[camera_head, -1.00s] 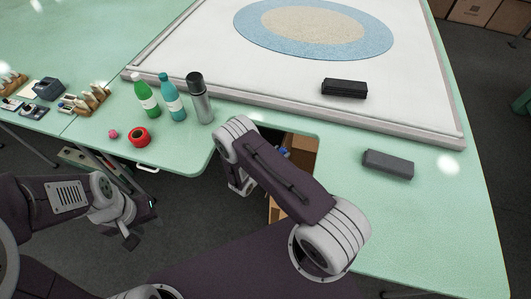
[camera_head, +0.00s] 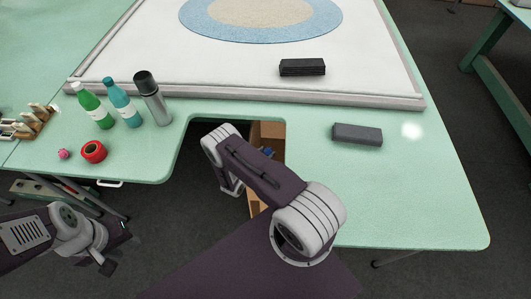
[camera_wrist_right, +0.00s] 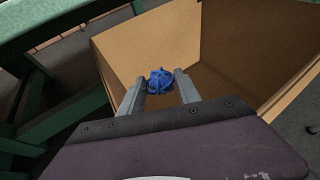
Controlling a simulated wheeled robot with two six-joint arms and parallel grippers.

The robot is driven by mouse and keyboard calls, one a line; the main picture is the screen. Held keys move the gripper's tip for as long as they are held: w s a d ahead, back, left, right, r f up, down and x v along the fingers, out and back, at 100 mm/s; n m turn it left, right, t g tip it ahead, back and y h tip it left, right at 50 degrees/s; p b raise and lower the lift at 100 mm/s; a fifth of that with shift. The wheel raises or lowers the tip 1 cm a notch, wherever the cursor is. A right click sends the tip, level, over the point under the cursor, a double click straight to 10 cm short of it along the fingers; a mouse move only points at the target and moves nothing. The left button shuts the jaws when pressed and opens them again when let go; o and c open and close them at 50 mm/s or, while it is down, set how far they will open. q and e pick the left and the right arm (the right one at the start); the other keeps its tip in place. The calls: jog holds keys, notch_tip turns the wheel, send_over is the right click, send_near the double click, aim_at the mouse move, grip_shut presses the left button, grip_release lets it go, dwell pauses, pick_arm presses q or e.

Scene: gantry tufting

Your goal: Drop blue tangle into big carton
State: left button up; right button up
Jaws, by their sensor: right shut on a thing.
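The blue tangle (camera_wrist_right: 160,81) is held between the fingertips of my right gripper (camera_wrist_right: 160,88) in the right wrist view. The big carton (camera_wrist_right: 215,35) is an open brown box, and the tangle shows in front of its opening; the exact height is hard to tell. In the head view the carton (camera_head: 268,131) shows in the table's cut-out, mostly hidden behind my right arm. A bit of blue (camera_head: 267,151) shows beside that arm. My left gripper (camera_head: 106,266) hangs low at the left, away from the carton; its jaws are too small to read.
The green table (camera_head: 440,200) surrounds the cut-out. A green bottle (camera_head: 92,105), a teal bottle (camera_head: 123,104), a steel flask (camera_head: 153,99), red tape (camera_head: 94,151) and a pink tangle (camera_head: 63,154) stand left. A grey block (camera_head: 357,134) lies right. Green table legs (camera_wrist_right: 50,120) are beside the carton.

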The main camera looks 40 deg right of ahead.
jog(key=shift+f, duration=0.15)
jog(key=o, duration=1.4)
jog(key=v, duration=0.9)
jog(key=shift+f, duration=0.1)
